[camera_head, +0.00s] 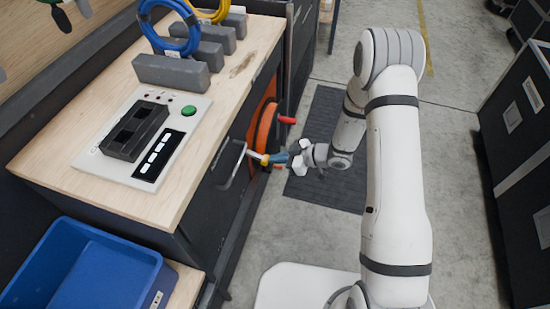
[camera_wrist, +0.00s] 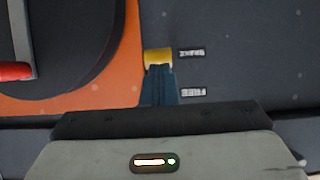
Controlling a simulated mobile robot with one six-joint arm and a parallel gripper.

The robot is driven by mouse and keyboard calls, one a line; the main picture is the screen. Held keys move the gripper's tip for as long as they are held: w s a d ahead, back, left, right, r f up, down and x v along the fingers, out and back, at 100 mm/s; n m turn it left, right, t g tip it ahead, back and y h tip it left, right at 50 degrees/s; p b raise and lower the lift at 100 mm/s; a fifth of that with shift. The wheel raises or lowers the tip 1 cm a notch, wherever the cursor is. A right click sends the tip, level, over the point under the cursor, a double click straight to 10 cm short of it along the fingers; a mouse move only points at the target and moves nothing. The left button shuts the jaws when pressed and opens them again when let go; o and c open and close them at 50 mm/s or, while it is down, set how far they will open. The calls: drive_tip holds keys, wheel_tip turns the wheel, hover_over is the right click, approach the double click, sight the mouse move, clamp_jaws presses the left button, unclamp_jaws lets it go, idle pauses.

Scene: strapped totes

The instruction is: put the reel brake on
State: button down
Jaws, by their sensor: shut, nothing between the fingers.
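The orange reel (camera_head: 264,130) is mounted on the dark side of the bench, with a red crank knob (camera_head: 287,120). In the wrist view, the reel's orange flange (camera_wrist: 120,88) fills the left, with the red knob (camera_wrist: 14,71) at the far left. A yellow piece (camera_wrist: 158,57), seemingly the brake lever's end, sits at the flange's right edge. It also shows in the head view (camera_head: 265,160). My gripper (camera_wrist: 160,72), with blue fingers, is shut and empty, its tips against or just short of the yellow piece. I cannot tell whether they touch.
Two small labels (camera_wrist: 191,53) (camera_wrist: 193,92), too small to read, lie right of the yellow piece. A grey pull handle (camera_head: 235,165) sticks out beside the reel. A blue tote (camera_head: 137,257) stands at lower left.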

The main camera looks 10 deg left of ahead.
drive_tip(key=p+v, duration=0.2)
drive_tip(key=v, duration=1)
drive_tip(key=shift+d, duration=0.35)
